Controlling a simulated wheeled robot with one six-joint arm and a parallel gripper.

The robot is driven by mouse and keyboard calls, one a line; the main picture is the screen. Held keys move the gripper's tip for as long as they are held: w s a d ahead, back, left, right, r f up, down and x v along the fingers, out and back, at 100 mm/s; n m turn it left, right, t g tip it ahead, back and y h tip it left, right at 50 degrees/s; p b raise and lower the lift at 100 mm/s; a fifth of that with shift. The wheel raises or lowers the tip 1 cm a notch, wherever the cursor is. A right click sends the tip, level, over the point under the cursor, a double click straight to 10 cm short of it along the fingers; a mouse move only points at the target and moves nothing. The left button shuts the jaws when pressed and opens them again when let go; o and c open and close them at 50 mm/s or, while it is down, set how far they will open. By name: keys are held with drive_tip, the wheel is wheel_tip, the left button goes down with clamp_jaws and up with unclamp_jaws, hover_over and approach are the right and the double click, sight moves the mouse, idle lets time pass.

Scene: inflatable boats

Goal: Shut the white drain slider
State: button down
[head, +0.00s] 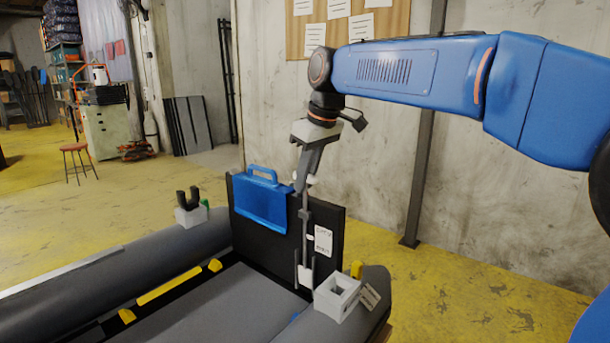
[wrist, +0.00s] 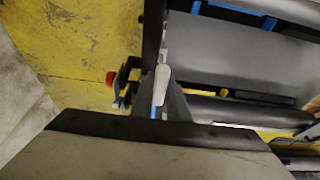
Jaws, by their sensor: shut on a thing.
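The white drain slider stands upright against the inner face of the black transom board (head: 330,225). In the head view I see a thin upright rod and a white lower part (head: 305,274) between two pale guides near the floor. My gripper (head: 306,182) points down above the board's top edge, closed around the slider's upper end. In the wrist view a white handle (wrist: 162,76) shows at my gripper (wrist: 160,98), which hides part of it. How far the lower part sits from its bottom stop is too small to tell.
A blue pad with a handle (head: 262,205) hangs on the transom left of my gripper. A grey socket block (head: 338,300) sits on the right tube, and a block with a black fork (head: 190,213) on the left tube. A concrete wall (head: 380,150) stands behind.

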drive_tip(key=shift+f, duration=1.1)
drive_tip(key=c, duration=1.6)
unclamp_jaws()
drive_tip(key=shift+w+d+f, duration=0.1)
drive_tip(key=shift+f, duration=0.05)
drive_tip(key=shift+r, duration=3.55)
